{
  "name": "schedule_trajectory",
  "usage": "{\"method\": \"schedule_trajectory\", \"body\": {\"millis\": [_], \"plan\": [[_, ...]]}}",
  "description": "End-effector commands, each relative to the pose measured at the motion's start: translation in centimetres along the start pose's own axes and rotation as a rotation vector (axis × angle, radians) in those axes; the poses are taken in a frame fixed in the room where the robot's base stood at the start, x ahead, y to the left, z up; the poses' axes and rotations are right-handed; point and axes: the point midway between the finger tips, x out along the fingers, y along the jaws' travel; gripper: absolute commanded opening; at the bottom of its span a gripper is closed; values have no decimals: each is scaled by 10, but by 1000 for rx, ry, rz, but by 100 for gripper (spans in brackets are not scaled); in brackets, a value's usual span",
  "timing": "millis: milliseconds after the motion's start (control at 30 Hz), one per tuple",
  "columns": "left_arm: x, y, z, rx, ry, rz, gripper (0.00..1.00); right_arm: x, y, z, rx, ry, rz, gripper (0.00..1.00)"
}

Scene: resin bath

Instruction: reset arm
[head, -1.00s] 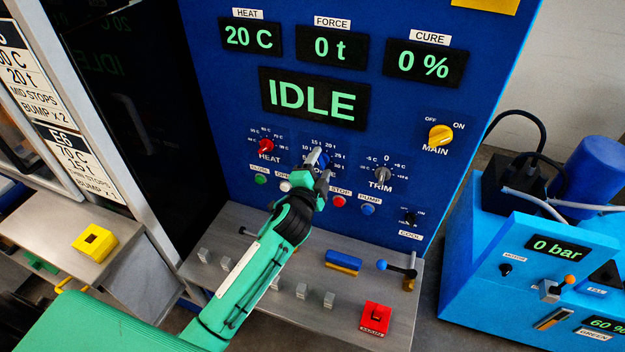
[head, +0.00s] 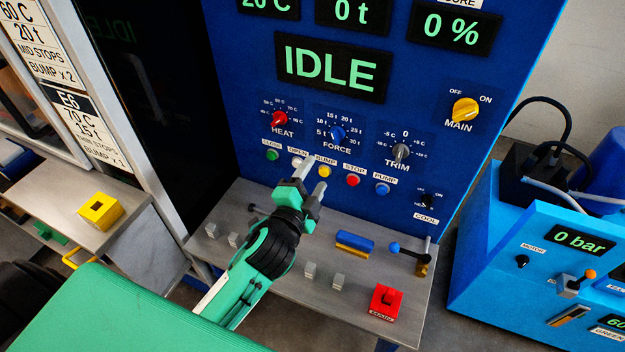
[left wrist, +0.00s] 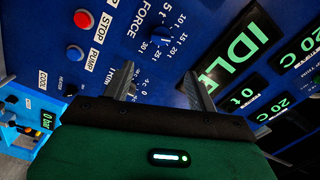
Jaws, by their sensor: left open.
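My left gripper (head: 307,179) is open and empty in the head view. It is in front of the lower part of the blue press panel (head: 440,110), just below the row of push buttons, above the grey ledge. The blue FORCE knob (head: 337,133) shows clear of the fingers, above them. In the left wrist view both fingers (left wrist: 160,88) stand apart with the panel behind them, and the FORCE knob (left wrist: 158,33) shows beyond them. My right gripper is not in view.
The ledge (head: 300,250) carries small grey blocks, a blue and yellow block (head: 354,243), a red switch box (head: 385,302) and a lever (head: 408,255). A light-blue pump unit (head: 490,260) stands at right. A yellow block (head: 100,209) sits on a side table at left.

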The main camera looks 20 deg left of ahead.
Motion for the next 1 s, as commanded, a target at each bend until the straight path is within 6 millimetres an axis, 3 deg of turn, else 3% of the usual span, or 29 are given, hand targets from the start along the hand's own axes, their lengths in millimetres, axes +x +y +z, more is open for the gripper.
{"method": "schedule_trajectory", "body": {"millis": [400, 567, 667, 800, 1000], "plan": [[0, 1, 1, -6, -5, 5, 58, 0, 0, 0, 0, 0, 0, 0], [-17, 19, 23, -127, -110, 95, 58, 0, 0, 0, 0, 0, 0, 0], [-44, 44, 50, -288, -256, 216, 58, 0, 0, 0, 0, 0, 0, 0], [-101, 85, 79, -528, -497, 410, 58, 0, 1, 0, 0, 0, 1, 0], [-172, 120, 93, -739, -759, 608, 58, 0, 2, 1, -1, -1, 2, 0]]}}
